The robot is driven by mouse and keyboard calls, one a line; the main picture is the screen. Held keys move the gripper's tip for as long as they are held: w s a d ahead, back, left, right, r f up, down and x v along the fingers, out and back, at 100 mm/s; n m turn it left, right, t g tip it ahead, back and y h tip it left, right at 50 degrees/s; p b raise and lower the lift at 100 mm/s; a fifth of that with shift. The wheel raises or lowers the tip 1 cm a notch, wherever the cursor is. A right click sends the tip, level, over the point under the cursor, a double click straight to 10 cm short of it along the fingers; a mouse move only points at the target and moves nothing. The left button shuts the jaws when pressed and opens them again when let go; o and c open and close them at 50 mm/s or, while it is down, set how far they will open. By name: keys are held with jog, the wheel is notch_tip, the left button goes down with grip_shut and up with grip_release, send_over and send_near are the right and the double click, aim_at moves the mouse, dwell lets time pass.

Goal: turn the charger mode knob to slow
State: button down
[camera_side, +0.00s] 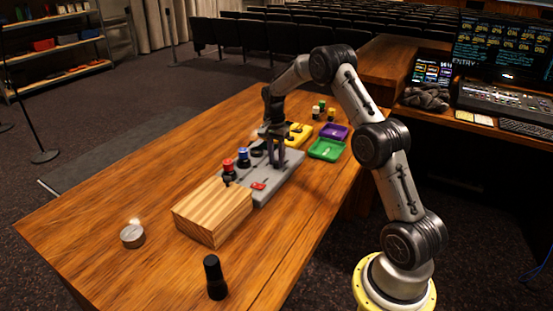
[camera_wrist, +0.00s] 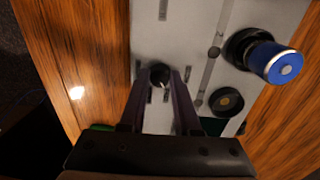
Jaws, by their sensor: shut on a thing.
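A grey panel (camera_side: 262,198) lies on the wooden desk and carries several controls. In the wrist view, a small dark round knob (camera_wrist: 160,74) with a pale pointer line sits on the panel (camera_wrist: 185,20). My gripper (camera_wrist: 162,80) points down at the panel, its two fingers shut on this small knob. In the side view my gripper (camera_side: 276,160) is at the panel's middle, and its fingers hide the knob. No labels are readable, so the slow mark cannot be made out.
A blue-capped post (camera_wrist: 277,62) and a black round button (camera_wrist: 226,102) are right of my fingers. A red-capped post (camera_side: 228,166) and a wooden block (camera_side: 210,212) are at the panel's near end. Yellow (camera_side: 299,134), green (camera_side: 326,149) and purple (camera_side: 335,132) trays lie beyond.

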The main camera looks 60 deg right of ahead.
aim_at(275, 163)
jog(key=n, duration=0.5)
jog(key=shift+n, duration=0.4)
jog(key=n, duration=0.5)
jog(key=shift+h, duration=0.3)
jog(key=shift+n, duration=0.3)
jog(key=c, duration=0.6)
grip_release()
jog(key=r, duration=1.4)
jog(key=shift+w+a, duration=0.1)
jog(key=shift+a, duration=0.25)
